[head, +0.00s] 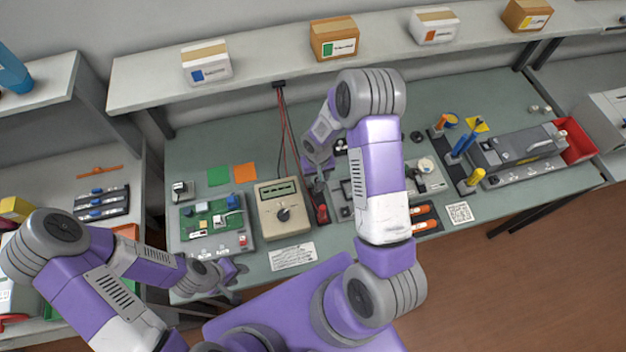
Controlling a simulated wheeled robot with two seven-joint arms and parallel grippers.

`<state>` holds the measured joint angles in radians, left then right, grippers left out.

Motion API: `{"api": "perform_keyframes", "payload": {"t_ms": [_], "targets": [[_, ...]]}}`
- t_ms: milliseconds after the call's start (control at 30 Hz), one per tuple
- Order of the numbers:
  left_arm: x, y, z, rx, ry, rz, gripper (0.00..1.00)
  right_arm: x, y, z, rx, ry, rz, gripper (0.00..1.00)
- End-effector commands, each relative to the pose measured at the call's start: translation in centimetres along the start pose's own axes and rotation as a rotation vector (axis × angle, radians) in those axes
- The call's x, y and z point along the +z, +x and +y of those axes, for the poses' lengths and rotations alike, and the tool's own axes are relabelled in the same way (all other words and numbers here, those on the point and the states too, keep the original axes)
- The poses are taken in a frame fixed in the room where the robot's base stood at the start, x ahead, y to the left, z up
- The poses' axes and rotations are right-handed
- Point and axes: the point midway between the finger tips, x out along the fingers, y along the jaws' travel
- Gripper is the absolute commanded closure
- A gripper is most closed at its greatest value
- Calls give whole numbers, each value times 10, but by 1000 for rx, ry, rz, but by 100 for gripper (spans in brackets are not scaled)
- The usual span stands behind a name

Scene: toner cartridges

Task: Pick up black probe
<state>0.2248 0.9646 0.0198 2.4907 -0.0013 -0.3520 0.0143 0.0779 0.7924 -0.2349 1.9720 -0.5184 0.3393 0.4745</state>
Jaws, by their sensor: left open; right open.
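The beige multimeter (283,208) with a dial and green display stands on the green bench. A red and a black lead (283,125) hang from a hook under the shelf. The red probe (322,214) sits in a dark holder right of the meter. I cannot make out the black probe clearly; my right gripper (318,182) covers the spot just behind the red one. This gripper is open and points down there, and I cannot tell whether it touches anything. My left gripper (238,274) is open and empty at the bench's front edge, below the circuit board (212,222).
A printed label (292,257) lies in front. Orange-handled tools (425,224), a grey toner unit (520,147) and a red bin (575,140) are to the right. Boxes (335,38) stand on the shelf above.

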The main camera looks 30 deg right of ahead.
Motion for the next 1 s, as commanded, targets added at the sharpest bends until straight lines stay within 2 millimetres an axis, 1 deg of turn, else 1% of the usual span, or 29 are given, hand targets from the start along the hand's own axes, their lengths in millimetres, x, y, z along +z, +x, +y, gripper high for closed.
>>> {"api": "perform_keyframes", "payload": {"t_ms": [200, 367, 600, 700, 867, 900, 967, 1000], "targets": [[-1, 13, -5, 0, 0, 0, 57, 3, 24, 1, 10, 9, -13, 47], [-1, 18, -7, 0, 0, 0, 57, 2, 35, 2, 9, 10, -11, 47], [-2, 36, -13, 0, 0, 0, 57, -1, 72, 5, 8, 9, -11, 47], [-2, 38, -14, 0, 0, 0, 57, -1, 78, 5, 8, 9, -9, 47], [-2, 36, -14, 0, 0, 0, 57, -2, 76, 4, 8, 9, -9, 47], [-2, 36, -14, 0, 0, 0, 57, -2, 76, 4, 8, 9, -9, 48], [-2, 36, -14, 0, 0, 0, 57, -2, 76, 4, 8, 9, -9, 58], [-2, 36, -14, 0, 0, 0, 57, -2, 76, 4, 8, 9, -9, 64]]}}
